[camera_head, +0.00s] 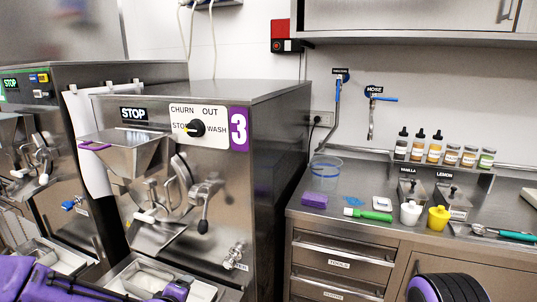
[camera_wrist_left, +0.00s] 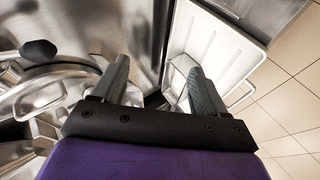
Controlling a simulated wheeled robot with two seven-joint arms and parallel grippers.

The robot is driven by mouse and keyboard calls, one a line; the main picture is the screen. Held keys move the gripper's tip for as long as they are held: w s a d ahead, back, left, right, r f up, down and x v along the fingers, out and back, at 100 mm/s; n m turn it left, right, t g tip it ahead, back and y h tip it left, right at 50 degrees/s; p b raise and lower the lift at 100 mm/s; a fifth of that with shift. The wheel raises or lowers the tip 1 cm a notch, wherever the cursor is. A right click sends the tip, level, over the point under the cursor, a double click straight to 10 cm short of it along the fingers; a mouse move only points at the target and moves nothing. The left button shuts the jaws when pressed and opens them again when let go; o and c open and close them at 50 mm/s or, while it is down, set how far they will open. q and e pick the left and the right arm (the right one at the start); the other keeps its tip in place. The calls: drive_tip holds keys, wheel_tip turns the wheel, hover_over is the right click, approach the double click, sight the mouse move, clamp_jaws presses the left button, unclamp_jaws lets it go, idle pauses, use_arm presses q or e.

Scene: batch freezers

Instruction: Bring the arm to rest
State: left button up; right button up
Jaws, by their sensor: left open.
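My left gripper (camera_wrist_left: 158,75) is open and empty in the left wrist view, its two grey fingers apart. Behind the fingers are the steel front of a machine and a white tray (camera_wrist_left: 212,45). My purple left arm (camera_head: 30,278) crosses the lower left corner of the head view, in front of the batch freezers. The fingers cannot be made out there. A black ribbed part of my right arm (camera_head: 447,289) shows at the bottom right, but my right gripper is out of view.
Batch freezer 3 (camera_head: 262,150) has a hopper (camera_head: 128,152), levers and a tray (camera_head: 150,278) below its front. Another freezer (camera_head: 75,72) stands at its left. The steel counter (camera_head: 325,225) at the right holds a clear tub (camera_head: 325,175), bottles, cups and tools.

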use_arm(q)
drive_tip(key=s+a+f+m+g+y, duration=0.1)
drive_tip(key=s+a+f+m+g, duration=0.1)
drive_tip(key=s+f, duration=0.5)
drive_tip(key=s+a+f+m+g, duration=0.3)
drive_tip(key=s+f, duration=0.4)
drive_tip(key=s, duration=0.9)
drive_tip(key=s+a+f+m+g+y, duration=0.1)
drive_tip(key=s+a+f+m+g, duration=0.1)
drive_tip(key=s+f, duration=0.5)
drive_tip(key=s+m, duration=0.1)
drive_tip(key=s, duration=0.4)
drive_tip(key=shift+a+f+g+y, duration=0.2)
drive_tip(key=shift+f+g+y, duration=0.1)
drive_tip(key=shift+f, duration=0.1)
